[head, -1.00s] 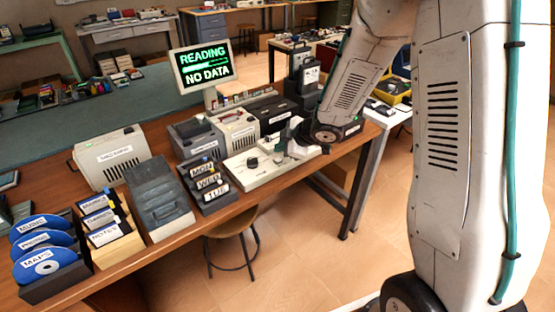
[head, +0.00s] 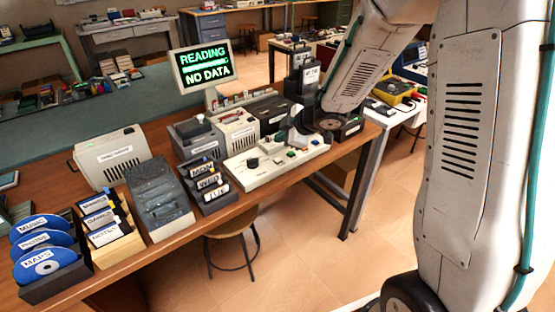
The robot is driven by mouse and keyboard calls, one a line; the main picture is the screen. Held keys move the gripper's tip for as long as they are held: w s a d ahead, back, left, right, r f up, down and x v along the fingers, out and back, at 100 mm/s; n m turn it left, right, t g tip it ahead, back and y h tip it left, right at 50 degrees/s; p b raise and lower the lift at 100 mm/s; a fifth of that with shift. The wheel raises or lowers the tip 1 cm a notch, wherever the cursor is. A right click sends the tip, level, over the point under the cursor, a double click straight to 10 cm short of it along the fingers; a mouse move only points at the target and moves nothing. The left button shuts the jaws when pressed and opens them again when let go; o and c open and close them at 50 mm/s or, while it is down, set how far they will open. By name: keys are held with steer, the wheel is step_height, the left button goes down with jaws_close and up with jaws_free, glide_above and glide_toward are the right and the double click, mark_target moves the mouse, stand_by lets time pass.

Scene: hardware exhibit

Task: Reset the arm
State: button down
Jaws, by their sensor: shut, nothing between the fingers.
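My arm (head: 352,78) reaches down from the upper right to the far right end of the wooden workbench (head: 255,202). Its wrist is low over the bench end. My gripper (head: 299,122) is small, dark and partly hidden there, shut and empty, close above the back of a pale control panel (head: 272,158). The panel has a black knob, small green and red buttons, and a grey upright part at its right. I cannot tell whether the gripper touches it. A monitor (head: 205,64) behind reads "READING NO DATA".
On the bench stand blue labelled discs (head: 45,262) in a rack, a wooden card holder (head: 113,240), a grey machine (head: 160,198), a MON/WED/TUE rack (head: 207,184) and a cream labelled box (head: 111,157). A stool (head: 231,226) stands below. Floor in front is clear.

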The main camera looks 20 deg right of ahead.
steer(key=shift+d+f+h, duration=0.15)
steer(key=shift+d+h, duration=0.15)
steer(key=s+d+r+m+g+h, duration=0.4)
steer(key=s+d+m+h, duration=0.5)
steer(key=s+d, duration=0.35)
steer(key=s+a+r+m+g+y, duration=0.1)
steer(key=s+a+r+m, duration=0.1)
steer(key=s, duration=0.6)
steer(key=s+a+r+m+y, duration=0.2)
steer(key=s+a+r, duration=0.3)
steer(key=s, duration=0.3)
steer(key=s+a+r+m+g+y, duration=0.1)
steer(key=s+a+r+m+y, duration=0.1)
steer(key=s+r, duration=0.3)
steer(key=s+a, duration=0.1)
steer(key=s, duration=0.2)
steer(key=shift+s+a+r+g, duration=0.25)
steer(key=shift+s+a+g, duration=0.05)
steer(key=shift+s+a, duration=0.1)
